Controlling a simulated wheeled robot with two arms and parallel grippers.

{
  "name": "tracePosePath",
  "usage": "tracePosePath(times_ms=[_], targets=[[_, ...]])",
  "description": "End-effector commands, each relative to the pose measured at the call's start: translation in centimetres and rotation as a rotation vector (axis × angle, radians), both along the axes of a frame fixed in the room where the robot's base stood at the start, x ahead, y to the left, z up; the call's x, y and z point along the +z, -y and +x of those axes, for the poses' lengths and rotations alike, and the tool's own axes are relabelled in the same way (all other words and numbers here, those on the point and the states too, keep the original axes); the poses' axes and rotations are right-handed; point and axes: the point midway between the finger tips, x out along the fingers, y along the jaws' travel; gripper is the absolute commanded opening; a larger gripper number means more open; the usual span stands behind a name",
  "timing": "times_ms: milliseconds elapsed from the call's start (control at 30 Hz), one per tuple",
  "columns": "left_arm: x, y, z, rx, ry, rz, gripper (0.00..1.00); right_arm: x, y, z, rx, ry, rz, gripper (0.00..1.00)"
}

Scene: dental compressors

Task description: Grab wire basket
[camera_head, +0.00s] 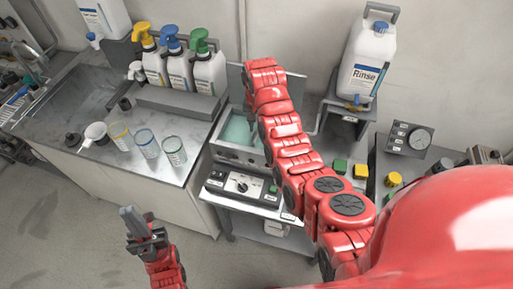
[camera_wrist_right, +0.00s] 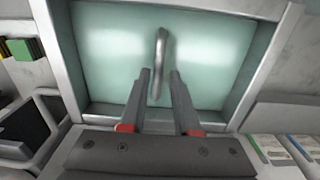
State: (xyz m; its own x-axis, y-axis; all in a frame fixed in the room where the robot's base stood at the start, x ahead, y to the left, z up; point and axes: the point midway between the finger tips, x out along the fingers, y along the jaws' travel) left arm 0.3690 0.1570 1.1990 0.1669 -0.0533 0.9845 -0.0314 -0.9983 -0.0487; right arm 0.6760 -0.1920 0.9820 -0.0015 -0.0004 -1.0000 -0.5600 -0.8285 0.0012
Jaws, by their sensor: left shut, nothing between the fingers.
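A grey metal handle (camera_wrist_right: 161,62), seen almost edge-on, rises in the middle of a bath of pale green liquid (camera_wrist_right: 105,45) in the right wrist view. It may belong to the wire basket; no mesh is clear in either view. My right gripper (camera_wrist_right: 159,80) is open, its fingers on either side of the handle's line, with gaps showing. In the head view my right arm hides this gripper and most of the bath (camera_head: 238,131). My left gripper (camera_head: 132,222) is shut and empty, low over the floor at left.
A control box (camera_head: 240,187) stands in front of the bath. The left counter holds several glass beakers (camera_head: 146,143), pump bottles (camera_head: 209,70) and a sink (camera_head: 75,85). A Rinse canister (camera_head: 367,62) stands on a raised stand behind right. Green and yellow blocks (camera_head: 360,171) lie right of my arm.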

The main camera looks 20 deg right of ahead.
Motion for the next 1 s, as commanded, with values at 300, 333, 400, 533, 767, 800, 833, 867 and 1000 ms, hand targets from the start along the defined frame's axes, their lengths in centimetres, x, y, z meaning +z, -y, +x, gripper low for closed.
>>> tracePosePath(times_ms=[300, 333, 400, 533, 767, 800, 833, 867, 1000], targets=[[1.9, 0.0, 0.0, 0.000, 0.001, 0.000, 0.00, -2.0, 0.1, -0.3, 0.000, -0.007, 0.001, 0.30], [2.1, 0.0, 0.0, 0.000, 0.001, 0.000, 0.00, -2.4, 0.1, -0.4, 0.000, -0.010, 0.001, 0.30], [3.0, 0.0, 0.0, 0.000, 0.000, 0.000, 0.00, -3.2, 0.2, -0.3, 0.000, -0.007, 0.001, 0.30], [3.3, 0.0, 0.0, 0.000, 0.001, 0.000, 0.00, -4.8, 0.2, -0.2, 0.001, -0.003, -0.001, 0.30], [3.5, 0.0, 0.0, 0.000, 0.000, 0.000, 0.00, -5.9, 0.2, -0.1, 0.001, 0.002, 0.000, 0.30], [3.5, 0.0, 0.0, 0.000, 0.000, 0.000, 0.00, -6.0, 0.2, -0.1, 0.001, 0.002, 0.000, 0.30], [3.5, 0.0, 0.0, 0.000, 0.000, 0.000, 0.00, -6.0, 0.2, -0.1, 0.001, 0.002, 0.000, 0.30], [3.5, 0.0, 0.0, 0.000, 0.001, 0.000, 0.00, -6.0, 0.2, -0.1, 0.001, 0.002, 0.000, 0.30], [3.5, 0.0, 0.0, 0.000, 0.001, 0.000, 0.00, -6.0, 0.2, -0.1, 0.001, 0.002, 0.000, 0.21]])
